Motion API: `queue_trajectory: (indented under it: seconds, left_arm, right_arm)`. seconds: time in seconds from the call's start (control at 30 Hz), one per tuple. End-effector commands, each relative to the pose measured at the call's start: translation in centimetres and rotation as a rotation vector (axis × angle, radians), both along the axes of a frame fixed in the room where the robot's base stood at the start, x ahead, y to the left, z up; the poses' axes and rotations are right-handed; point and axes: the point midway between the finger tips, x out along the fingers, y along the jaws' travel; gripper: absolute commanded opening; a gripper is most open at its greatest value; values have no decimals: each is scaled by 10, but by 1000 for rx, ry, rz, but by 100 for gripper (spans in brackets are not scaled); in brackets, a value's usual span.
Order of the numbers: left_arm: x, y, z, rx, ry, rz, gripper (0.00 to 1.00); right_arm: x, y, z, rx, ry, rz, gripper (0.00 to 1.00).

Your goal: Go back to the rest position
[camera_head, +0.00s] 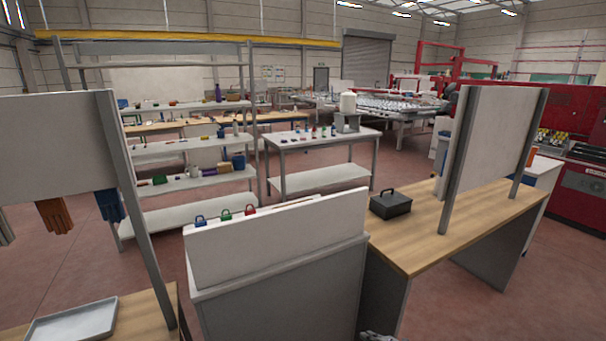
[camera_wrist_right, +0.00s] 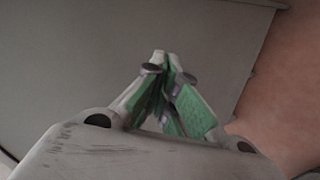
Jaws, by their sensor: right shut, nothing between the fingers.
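My right gripper (camera_wrist_right: 165,75) fills the middle of the right wrist view, with green pads on its fingers. Its fingertips meet and nothing is between them. Behind it is a plain grey panel, with reddish floor at the right. In the head view only a small part of my right gripper (camera_head: 376,336) shows at the bottom edge, in front of the grey cabinet and the wooden bench. My left gripper is not in view.
A grey cabinet (camera_head: 290,293) with a white back panel stands close in front. A wooden bench (camera_head: 440,232) with a black box (camera_head: 390,204) is at the right. A bench with a grey tray (camera_head: 72,321) is at lower left. Shelves (camera_head: 190,185) and a table (camera_head: 322,140) stand farther back.

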Motion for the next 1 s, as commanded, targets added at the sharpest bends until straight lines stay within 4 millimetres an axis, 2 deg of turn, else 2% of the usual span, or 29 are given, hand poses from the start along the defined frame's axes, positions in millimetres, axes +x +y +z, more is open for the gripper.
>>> queue_trajectory:
  seconds: [0.03,0.2,0.37,0.5,0.8,1.0]
  left_arm:
    - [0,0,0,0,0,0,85]
    - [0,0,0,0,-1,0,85]
    - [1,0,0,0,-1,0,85]
    - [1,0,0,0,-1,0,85]
    - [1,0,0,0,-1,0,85]
    - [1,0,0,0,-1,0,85]
  right_arm:
    - [-16,-1,-18,26,36,-41,0]
    - [-65,-9,-69,110,154,-196,0]
    - [-117,-16,-115,179,269,-341,0]
    - [-166,-22,-151,228,367,-463,0]
    - [-279,-29,-218,312,575,-716,0]
    - [-360,-31,-252,350,708,-878,0]
